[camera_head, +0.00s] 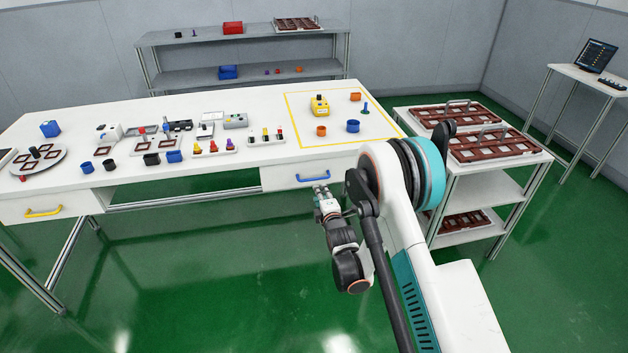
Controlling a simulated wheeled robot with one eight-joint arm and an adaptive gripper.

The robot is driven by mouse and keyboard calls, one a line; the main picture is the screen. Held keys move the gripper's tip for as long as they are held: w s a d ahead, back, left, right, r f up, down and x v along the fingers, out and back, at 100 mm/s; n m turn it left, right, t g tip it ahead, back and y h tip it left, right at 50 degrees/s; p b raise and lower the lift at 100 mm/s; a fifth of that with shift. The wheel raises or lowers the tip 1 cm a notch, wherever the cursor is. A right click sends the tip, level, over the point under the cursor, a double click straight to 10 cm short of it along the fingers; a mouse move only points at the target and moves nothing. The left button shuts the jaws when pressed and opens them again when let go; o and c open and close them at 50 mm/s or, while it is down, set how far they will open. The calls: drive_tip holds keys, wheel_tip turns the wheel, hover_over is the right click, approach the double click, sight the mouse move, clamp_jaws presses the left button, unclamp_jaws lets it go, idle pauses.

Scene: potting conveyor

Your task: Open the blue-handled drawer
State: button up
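The blue-handled drawer (283,177) is under the front edge of the long white table, right of its middle. Its white front looks closed, close under the tabletop. The blue handle (311,178) is a small bar on that front, and it shows just above my gripper. My gripper (321,189) is at the end of my arm, just in front of and slightly below the handle in the picture. I cannot tell whether it touches the handle. Its fingers are too small to tell open from shut.
A yellow-handled drawer (43,211) is at the table's left end. Small parts stand on the white table (235,103). A shelved cart (500,187) with brown trays stands close to my arm's right. The green floor (200,270) in front of the table is clear.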

sight(314, 179)
drive_tip(key=shift+b+x, duration=1.8)
drive_tip(key=shift+x, duration=4.6)
drive_tip(key=shift+r, duration=0.1)
clamp_jaws()
